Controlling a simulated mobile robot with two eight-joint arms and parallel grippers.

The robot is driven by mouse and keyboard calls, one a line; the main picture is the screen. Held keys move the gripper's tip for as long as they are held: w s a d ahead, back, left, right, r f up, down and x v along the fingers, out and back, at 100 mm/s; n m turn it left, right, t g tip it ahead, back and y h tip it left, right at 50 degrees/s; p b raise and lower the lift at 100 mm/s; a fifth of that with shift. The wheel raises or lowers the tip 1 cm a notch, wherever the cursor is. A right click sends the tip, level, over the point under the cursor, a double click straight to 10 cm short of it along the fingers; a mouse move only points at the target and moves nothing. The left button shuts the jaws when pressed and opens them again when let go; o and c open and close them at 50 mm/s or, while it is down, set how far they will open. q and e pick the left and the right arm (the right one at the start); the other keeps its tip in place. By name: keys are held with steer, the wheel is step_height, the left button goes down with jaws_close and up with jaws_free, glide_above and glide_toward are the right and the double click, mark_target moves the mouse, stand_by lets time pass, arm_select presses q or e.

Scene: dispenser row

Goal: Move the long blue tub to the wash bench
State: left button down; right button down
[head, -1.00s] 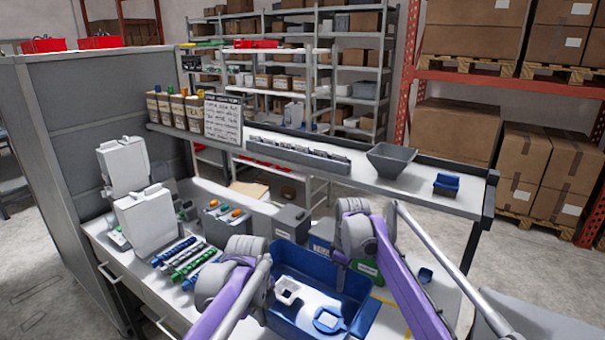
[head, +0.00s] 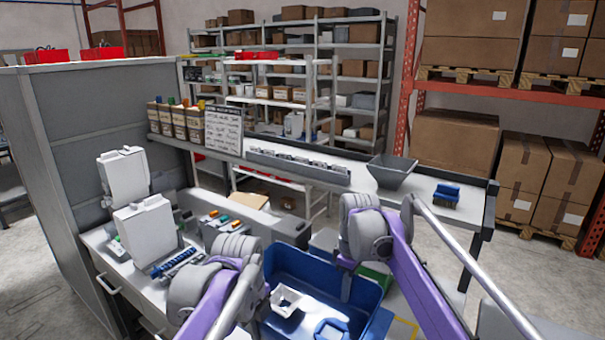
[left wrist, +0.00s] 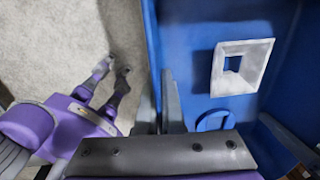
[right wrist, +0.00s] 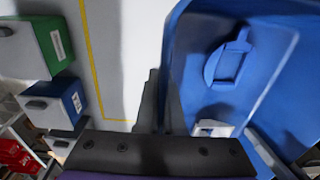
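The long blue tub (head: 283,268) is at the lower middle of the head view, between my two arms. It holds a white square funnel-like piece (head: 287,301) and a blue round piece with a square opening (head: 331,330). My left gripper (left wrist: 160,105) is shut on one wall of the tub, with a finger on each side; bare floor shows beyond that wall. My right gripper (right wrist: 161,100) is shut on the opposite wall in the same way. The tub looks level and appears raised off the bench, though its underside is hidden.
The workbench (head: 98,240) carries white machines (head: 148,232) and blue tubes (head: 178,262). A raised shelf behind holds a grey hopper (head: 392,170) and a small blue block (head: 446,195). Green (right wrist: 42,45) and blue (right wrist: 55,98) boxes stand beside the tub. Concrete floor is open at left.

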mark_target(345, 318)
arm_select(q)
steer(key=shift+f, duration=0.1)
arm_select(e)
steer(key=shift+f, duration=0.1)
